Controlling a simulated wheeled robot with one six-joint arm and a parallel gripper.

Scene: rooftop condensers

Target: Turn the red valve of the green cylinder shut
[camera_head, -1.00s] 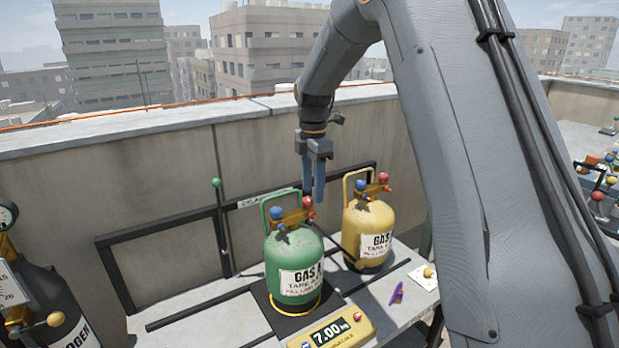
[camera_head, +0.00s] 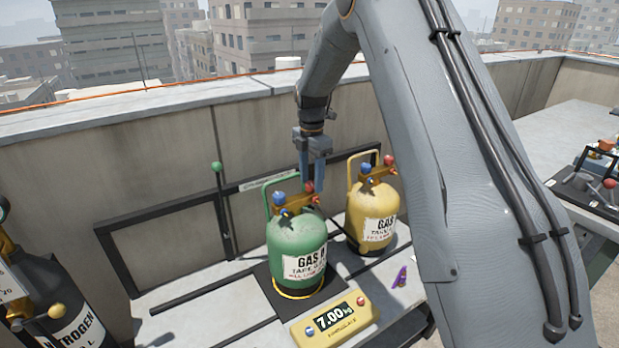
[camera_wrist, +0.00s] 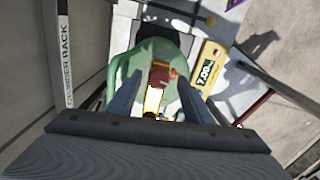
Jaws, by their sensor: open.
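The green cylinder (camera_head: 294,238), labelled GAS A, stands upright on a black scale plate. Its red valve (camera_head: 308,187) is a small knob at the right of the brass manifold on top, with a blue valve (camera_head: 279,198) at the left. My gripper (camera_head: 312,187) is open and points down, its fingertips at the height of the red valve. In the wrist view the red valve (camera_wrist: 161,76) lies between the two fingers (camera_wrist: 160,92), over the green cylinder (camera_wrist: 182,48). Whether the fingers touch it cannot be told.
A yellow cylinder (camera_head: 374,215) stands close on the right. The scale display (camera_head: 334,318) reads 7.00 in front. A dark nitrogen cylinder (camera_head: 62,310) is at lower left. A black rack rail (camera_head: 165,215) and the parapet wall (camera_head: 150,170) are behind. A purple object (camera_head: 400,278) lies on the bench.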

